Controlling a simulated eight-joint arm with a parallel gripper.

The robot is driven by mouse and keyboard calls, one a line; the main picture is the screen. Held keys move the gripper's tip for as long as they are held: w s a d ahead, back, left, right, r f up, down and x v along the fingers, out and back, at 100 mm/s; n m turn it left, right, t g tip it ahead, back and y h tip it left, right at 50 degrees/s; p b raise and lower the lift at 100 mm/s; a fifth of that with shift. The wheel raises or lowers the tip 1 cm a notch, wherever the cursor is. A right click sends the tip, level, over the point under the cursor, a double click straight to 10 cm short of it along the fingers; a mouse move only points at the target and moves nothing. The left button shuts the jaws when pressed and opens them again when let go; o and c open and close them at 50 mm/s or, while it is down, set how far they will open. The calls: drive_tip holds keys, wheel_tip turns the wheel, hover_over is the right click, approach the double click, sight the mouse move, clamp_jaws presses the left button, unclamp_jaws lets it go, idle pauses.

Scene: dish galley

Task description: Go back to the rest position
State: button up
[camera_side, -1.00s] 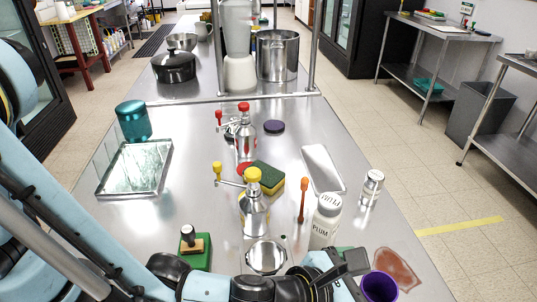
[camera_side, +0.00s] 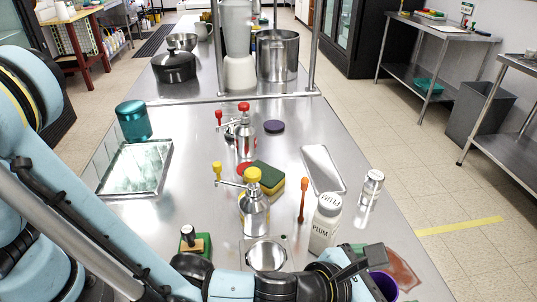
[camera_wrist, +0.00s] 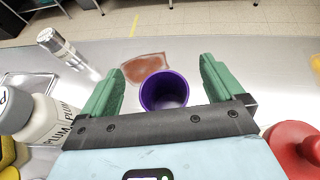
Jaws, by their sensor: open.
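My gripper (camera_side: 366,268) is low at the front right of the steel table in the side view. In the wrist view its two green fingers (camera_wrist: 162,70) stand wide apart with nothing gripped between them. A purple cup (camera_wrist: 164,92) stands upright on the table and shows between and beyond the fingers, with its opening toward the camera. In the side view the purple cup (camera_side: 384,284) is partly hidden behind my gripper. I cannot tell how far the fingers are from the cup.
A reddish-brown patch (camera_wrist: 146,67) lies beside the cup. A white PLUM bottle (camera_side: 325,225) and a metal shaker (camera_side: 371,188) stand close by. A yellow-topped dispenser (camera_side: 254,210), a sponge (camera_side: 268,177) and a stamp (camera_side: 188,238) are left of them. A red object (camera_wrist: 292,150) shows at lower right.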

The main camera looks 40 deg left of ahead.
wheel_tip(320, 180, up, 14)
idle(0.7)
drive_tip(key=shift+f, duration=0.25)
wheel_tip(320, 180, down, 14)
drive_tip(key=shift+r, duration=0.25)
idle(0.6)
idle(0.3)
drive_tip(key=shift+f, duration=1.8)
drive_tip(key=shift+s+f, duration=0.15)
drive_tip(key=v, duration=0.3)
drive_tip(key=shift+r, duration=3.4)
drive_tip(key=shift+f, duration=3)
